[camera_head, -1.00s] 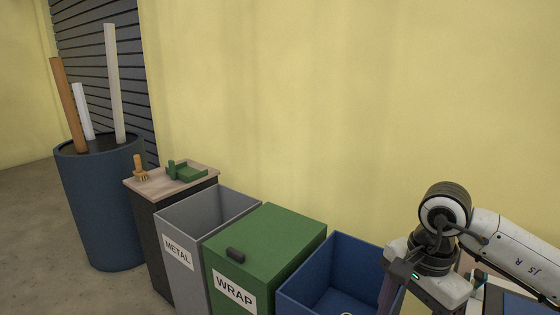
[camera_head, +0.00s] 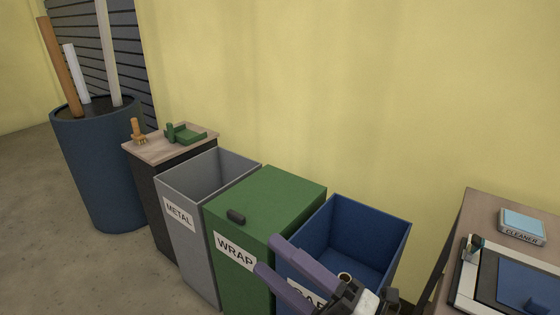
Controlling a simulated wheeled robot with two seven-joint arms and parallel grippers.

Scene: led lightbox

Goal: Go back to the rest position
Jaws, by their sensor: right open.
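My right gripper (camera_head: 274,262) shows at the bottom of the head view, in front of the green WRAP bin and the blue bin. Its two purple fingers are spread apart with nothing between them. Its body runs off the lower edge and hides part of the blue bin's front and label. My left gripper is not in view.
A grey METAL bin (camera_head: 189,190), a green lidded WRAP bin (camera_head: 285,190) and an open blue bin (camera_head: 367,215) stand along the wall. A blue barrel (camera_head: 97,180) with tubes and a small cabinet (camera_head: 165,148) are left. A table (camera_head: 471,209) with a CLEANER box (camera_head: 522,225) is right.

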